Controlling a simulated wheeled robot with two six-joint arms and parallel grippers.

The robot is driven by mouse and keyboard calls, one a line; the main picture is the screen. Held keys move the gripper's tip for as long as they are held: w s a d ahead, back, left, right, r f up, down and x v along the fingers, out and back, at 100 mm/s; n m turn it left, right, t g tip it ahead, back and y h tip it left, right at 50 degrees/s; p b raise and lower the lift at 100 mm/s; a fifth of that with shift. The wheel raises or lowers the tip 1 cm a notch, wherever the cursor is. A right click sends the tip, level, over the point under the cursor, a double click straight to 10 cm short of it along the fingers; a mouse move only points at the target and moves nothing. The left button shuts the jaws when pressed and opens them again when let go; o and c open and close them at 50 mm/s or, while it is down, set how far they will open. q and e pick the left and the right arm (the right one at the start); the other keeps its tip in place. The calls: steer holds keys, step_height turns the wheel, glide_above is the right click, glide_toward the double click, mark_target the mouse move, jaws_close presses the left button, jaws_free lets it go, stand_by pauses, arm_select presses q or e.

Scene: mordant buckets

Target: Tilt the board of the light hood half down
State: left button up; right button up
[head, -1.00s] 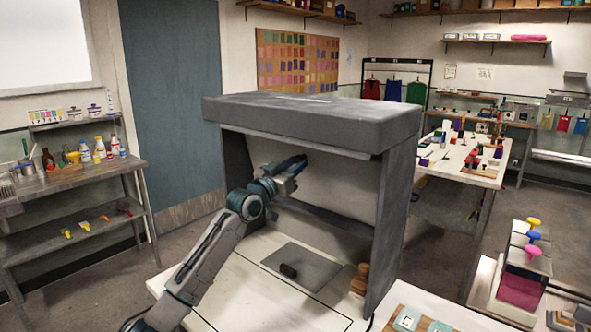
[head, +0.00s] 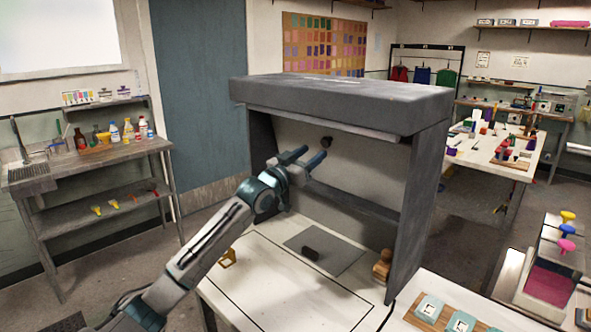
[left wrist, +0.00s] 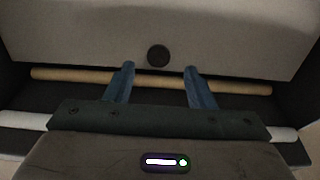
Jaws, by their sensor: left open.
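The light hood (head: 340,97) is a grey box with a thick top and an open front. Its pale board (head: 352,165) is at the back of the opening and leans slightly. A dark round knob (head: 326,142) sits on the board; the knob also shows in the left wrist view (left wrist: 158,56). My left gripper (head: 309,157) is open and empty in front of the board. In the left wrist view the two blue fingers (left wrist: 159,72) point at the board, either side of the knob's line and short of it. My right gripper is not in view.
A wooden rod (left wrist: 150,82) crosses below the board.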

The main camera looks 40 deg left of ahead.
arm_select(q)
steer(key=b+v, duration=0.5)
steer(key=v, duration=0.1)
steer(key=shift+s, duration=0.15)
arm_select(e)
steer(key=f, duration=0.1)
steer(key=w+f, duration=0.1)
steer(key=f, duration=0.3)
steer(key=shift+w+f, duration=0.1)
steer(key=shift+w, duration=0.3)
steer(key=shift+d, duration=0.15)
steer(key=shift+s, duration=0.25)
